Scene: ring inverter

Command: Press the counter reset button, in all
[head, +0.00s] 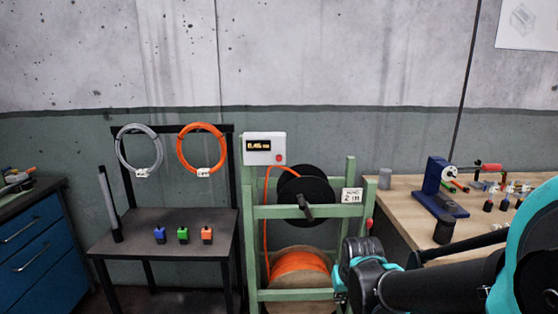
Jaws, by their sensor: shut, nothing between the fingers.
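The counter (264,149) is a small white box on top of the left post of a green reel stand. Its dark display shows orange figures, seemingly "0.46" with a unit too small to read. A round red button (279,157) sits at its lower right corner, uncovered. My arm reaches in from the lower right, in front of the bench and the stand's right side. Its visible parts lie well below and right of the counter, apart from it. I cannot make out my gripper's fingers in this view.
The green stand (320,211) holds a black reel and an orange cable drum (300,262). A dark table (165,240) with coiled cables and coloured blocks stands left. A wooden bench (400,205) with tools stands right. A blue drawer cabinet (40,240) is far left.

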